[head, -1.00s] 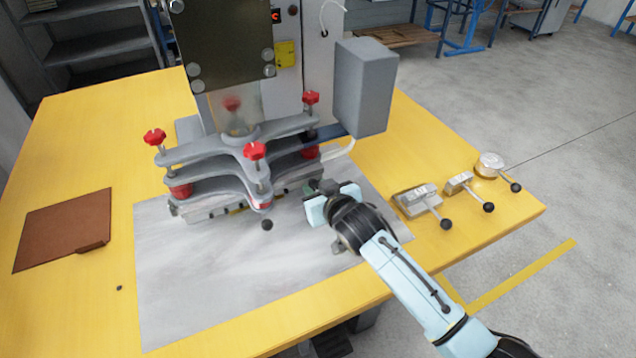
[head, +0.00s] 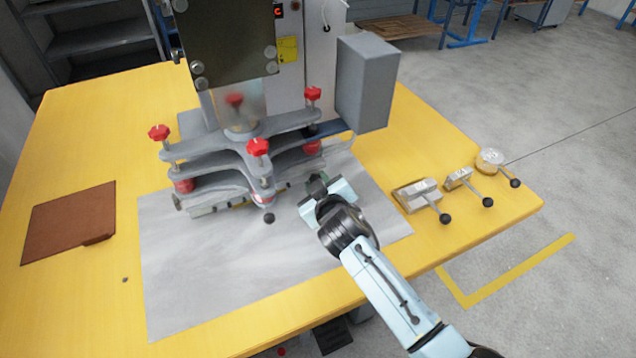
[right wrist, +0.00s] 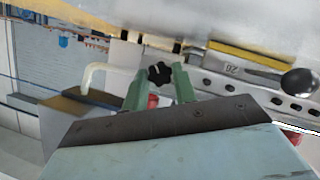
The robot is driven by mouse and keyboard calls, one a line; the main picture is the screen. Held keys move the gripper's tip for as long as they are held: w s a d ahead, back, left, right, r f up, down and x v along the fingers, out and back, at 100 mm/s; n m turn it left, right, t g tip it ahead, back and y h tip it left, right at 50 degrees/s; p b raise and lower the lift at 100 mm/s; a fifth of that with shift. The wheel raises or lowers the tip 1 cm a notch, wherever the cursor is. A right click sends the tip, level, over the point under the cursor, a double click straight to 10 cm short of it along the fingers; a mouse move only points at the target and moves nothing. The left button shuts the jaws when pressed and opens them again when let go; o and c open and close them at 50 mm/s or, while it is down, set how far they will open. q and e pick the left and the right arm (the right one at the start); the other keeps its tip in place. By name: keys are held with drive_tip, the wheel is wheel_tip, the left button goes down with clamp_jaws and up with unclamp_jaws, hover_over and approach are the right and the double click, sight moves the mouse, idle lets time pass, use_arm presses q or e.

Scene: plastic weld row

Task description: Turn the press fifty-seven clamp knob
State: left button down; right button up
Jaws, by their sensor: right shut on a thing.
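The press (head: 215,170) stands on the yellow table, with a grey multi-armed clamp plate and red knobs (head: 258,147) on its upper side. A black lobed clamp knob (right wrist: 160,73) shows between the green fingertips of my right gripper (right wrist: 159,88) in the right wrist view, at the press's lower edge. The gripper is shut on it. In the head view my right gripper (head: 318,184) is at the right front of the press, low over the grey sheet; the knob is hidden there. My left gripper is not in view.
A black ball handle (head: 268,218) sticks out at the press front; it also shows in the right wrist view (right wrist: 299,82). A grey box (head: 364,85) hangs right of the press. Several metal pieces with ball handles (head: 420,196) lie at right. A brown board (head: 70,222) lies at left.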

drive_tip(key=o, duration=1)
drive_tip(key=shift+c, duration=0.2)
drive_tip(key=shift+s+d+r, duration=0.1)
drive_tip(key=shift+s+r, duration=0.05)
drive_tip(key=shift+s, duration=0.3)
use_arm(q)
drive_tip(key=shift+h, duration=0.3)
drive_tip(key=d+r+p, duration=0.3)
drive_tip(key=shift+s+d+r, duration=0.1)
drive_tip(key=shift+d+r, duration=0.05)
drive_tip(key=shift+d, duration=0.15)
use_arm(e)
drive_tip(key=v, duration=1.2)
drive_tip(key=shift+s, duration=0.25)
